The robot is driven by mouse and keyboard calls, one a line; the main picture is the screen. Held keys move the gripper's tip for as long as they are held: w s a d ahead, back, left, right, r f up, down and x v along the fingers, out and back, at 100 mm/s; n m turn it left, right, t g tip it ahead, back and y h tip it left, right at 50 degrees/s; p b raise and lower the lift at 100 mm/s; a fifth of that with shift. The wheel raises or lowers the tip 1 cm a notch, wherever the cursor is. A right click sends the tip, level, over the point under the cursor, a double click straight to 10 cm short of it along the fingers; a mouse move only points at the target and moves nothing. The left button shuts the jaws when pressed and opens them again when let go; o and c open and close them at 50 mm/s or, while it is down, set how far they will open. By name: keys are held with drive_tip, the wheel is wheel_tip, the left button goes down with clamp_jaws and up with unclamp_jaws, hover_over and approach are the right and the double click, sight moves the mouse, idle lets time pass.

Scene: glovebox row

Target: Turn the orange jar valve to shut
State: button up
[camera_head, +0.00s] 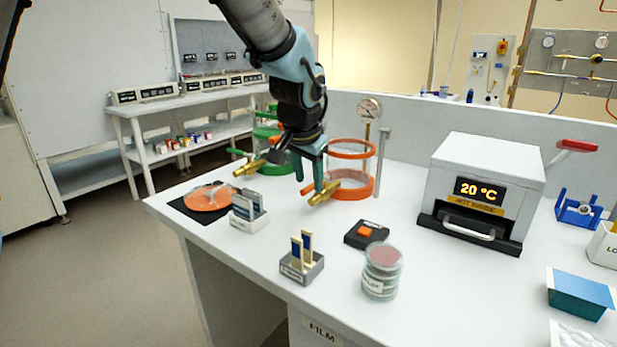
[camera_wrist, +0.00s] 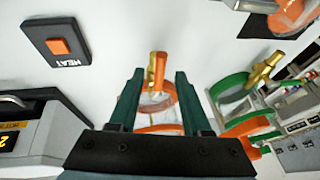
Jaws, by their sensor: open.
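The orange jar (camera_head: 350,187) is a clear vessel with orange rings, standing on the white bench. Its brass valve (camera_head: 324,193) sticks out from the lower ring toward the front left. In the wrist view the orange valve lever (camera_wrist: 160,72) lies close along the brass body, pointing away from the jar. My gripper (camera_head: 312,182) reaches down from above beside the jar, with its green fingers by the valve. In the wrist view my gripper (camera_wrist: 157,75) is open, with the valve between and just beyond its fingertips. I cannot tell whether a finger touches it.
A green jar (camera_head: 275,158) with a similar brass valve stands left of the orange jar. A gauge (camera_head: 369,109) rises behind. A black heat switch (camera_head: 366,234), slide holders (camera_head: 302,262), stacked dishes (camera_head: 381,272) and an oven (camera_head: 484,190) stand nearby. Bench before the valve is clear.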

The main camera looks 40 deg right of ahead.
drive_tip(key=shift+w+d+f, duration=0.15)
drive_tip(key=shift+f, duration=0.35)
clamp_jaws()
idle(1.2)
